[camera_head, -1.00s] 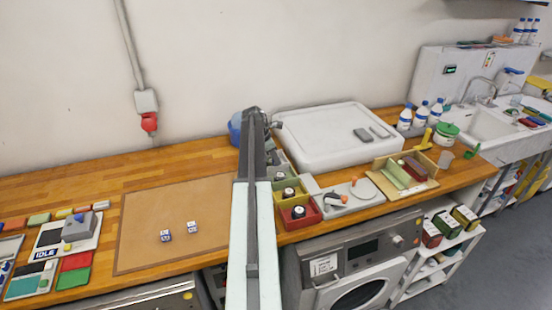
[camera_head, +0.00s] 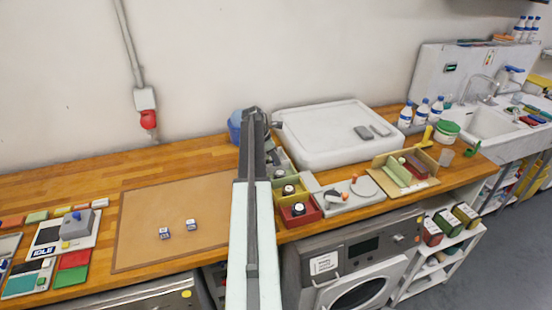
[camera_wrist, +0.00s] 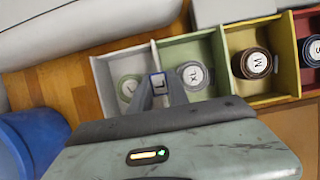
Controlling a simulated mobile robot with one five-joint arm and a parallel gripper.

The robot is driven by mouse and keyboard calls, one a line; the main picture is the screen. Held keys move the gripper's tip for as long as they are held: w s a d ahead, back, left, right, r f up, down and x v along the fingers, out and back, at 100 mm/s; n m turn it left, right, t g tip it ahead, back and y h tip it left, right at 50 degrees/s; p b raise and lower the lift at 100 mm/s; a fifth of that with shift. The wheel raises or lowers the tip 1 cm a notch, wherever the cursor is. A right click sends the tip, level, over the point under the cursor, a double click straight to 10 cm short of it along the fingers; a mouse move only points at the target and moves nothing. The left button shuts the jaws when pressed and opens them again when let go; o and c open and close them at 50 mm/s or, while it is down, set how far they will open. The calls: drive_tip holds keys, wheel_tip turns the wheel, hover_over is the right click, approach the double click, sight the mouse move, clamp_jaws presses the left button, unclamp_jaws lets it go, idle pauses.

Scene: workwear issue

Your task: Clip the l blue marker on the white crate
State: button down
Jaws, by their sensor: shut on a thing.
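In the wrist view my gripper (camera_wrist: 160,90) is shut on the small l blue marker (camera_wrist: 158,82), a blue-edged clip with a letter L on its pale face. The white crate (camera_wrist: 96,76) is the leftmost of a row of small crates and holds a round item with a pale green rim. The marker is over the white crate's right side, near the wall shared with the green crate. I cannot tell whether it touches the wall. In the head view my arm hides the gripper and the marker.
The green crate (camera_wrist: 219,51) holds an XL item, the yellow crate (camera_wrist: 282,100) an M item, and a red crate (camera_wrist: 316,92) is at the right edge. A blue container (camera_wrist: 28,140) stands at left. Two other markers lie on the brown mat (camera_head: 150,215).

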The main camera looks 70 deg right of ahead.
drive_tip(key=shift+f+b, duration=0.3)
drive_tip(key=shift+f, duration=0.1)
drive_tip(key=c, duration=0.8)
unclamp_jaws()
wheel_tip(320, 180, up, 7)
drive_tip(key=p, duration=0.7)
drive_tip(key=shift+r, duration=0.15)
